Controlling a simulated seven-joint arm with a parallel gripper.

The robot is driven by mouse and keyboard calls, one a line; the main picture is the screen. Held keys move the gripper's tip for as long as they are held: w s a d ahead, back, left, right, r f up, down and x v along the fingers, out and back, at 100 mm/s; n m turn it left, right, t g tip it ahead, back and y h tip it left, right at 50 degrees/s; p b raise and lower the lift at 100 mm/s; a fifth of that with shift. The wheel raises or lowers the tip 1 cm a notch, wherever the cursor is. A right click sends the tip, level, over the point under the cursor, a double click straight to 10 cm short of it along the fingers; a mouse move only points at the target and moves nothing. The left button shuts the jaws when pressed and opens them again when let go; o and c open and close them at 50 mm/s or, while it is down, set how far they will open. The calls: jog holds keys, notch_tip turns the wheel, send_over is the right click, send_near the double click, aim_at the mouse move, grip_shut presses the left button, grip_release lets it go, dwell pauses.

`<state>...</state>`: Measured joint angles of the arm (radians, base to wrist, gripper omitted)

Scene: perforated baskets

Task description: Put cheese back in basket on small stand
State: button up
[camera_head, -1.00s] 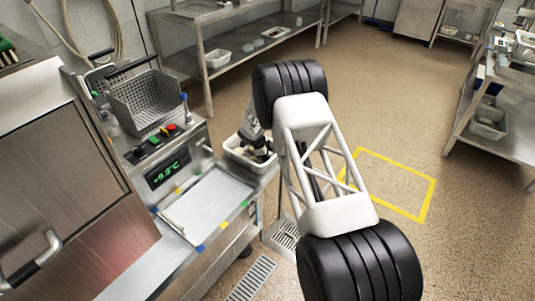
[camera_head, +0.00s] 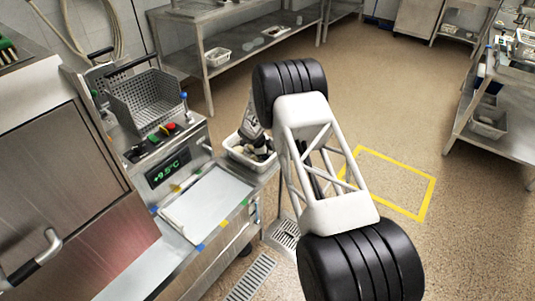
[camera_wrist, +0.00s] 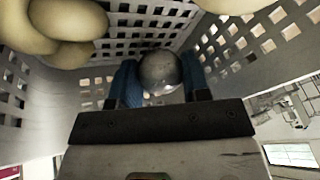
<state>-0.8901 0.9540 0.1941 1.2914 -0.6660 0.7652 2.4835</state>
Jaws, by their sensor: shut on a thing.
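A white perforated basket (camera_head: 238,152) stands on a small stand beside the steel machine in the head view. My gripper reaches down into it there, partly hidden behind my arm. In the wrist view, my gripper (camera_wrist: 155,85) has blue fingertips shut on a round, shiny grey thing (camera_wrist: 160,70). I cannot tell whether this is the cheese. The perforated basket walls (camera_wrist: 232,55) surround the gripper. Pale yellow rounded things (camera_wrist: 65,30) show at the upper left, close to the camera. The basket floor is mostly hidden.
A metal mesh fryer basket (camera_head: 148,100) sits on the machine at left, above a control panel with buttons. A pale tray surface (camera_head: 208,200) lies in front. A shelf at right (camera_head: 495,145) holds containers. Floor with a yellow marked square (camera_head: 425,200) is clear.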

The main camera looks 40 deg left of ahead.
jog(key=shift+f, duration=0.35)
dwell(0.5)
jog(key=o, duration=1.1)
jog(key=shift+c, duration=0.2)
jog(key=shift+r, duration=4)
jog(key=shift+d+r, duration=0.1)
